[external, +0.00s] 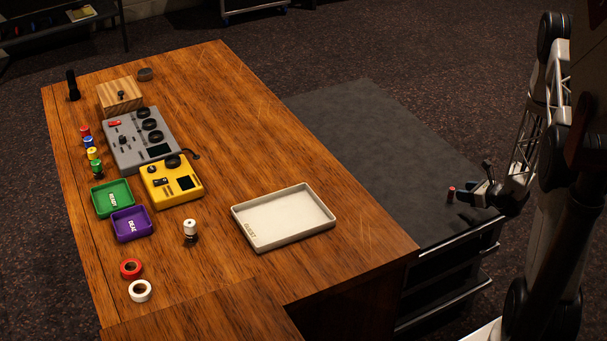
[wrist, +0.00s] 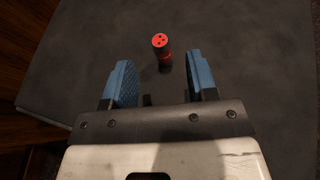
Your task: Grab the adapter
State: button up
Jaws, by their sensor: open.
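A small red and black adapter (external: 451,194) stands upright on the dark grey top of a low cabinet at the right. In the wrist view the red adapter (wrist: 161,44) shows a round end with small holes, just beyond the gap between my fingertips. My gripper (external: 480,182) is beside the adapter, to its right in the external view. In the wrist view my gripper (wrist: 158,72) has its two blue fingers apart, with nothing between them. The adapter is not touched by either finger.
The grey cabinet top (external: 370,140) is otherwise clear. The wooden desk (external: 240,120) beside it holds a white tray (external: 244,237), a green tray (external: 98,209), a purple tray (external: 120,237), a grey mixer (external: 118,158), a yellow device (external: 155,194), tape rolls (external: 122,269) and several other adapters.

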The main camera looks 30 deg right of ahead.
aim_at(454, 190)
jog(key=shift+x, duration=1.3)
jog(key=shift+w+a, duration=0.1)
jog(key=shift+x, duration=2.5)
jog(key=shift+c, duration=0.5)
grip_shut()
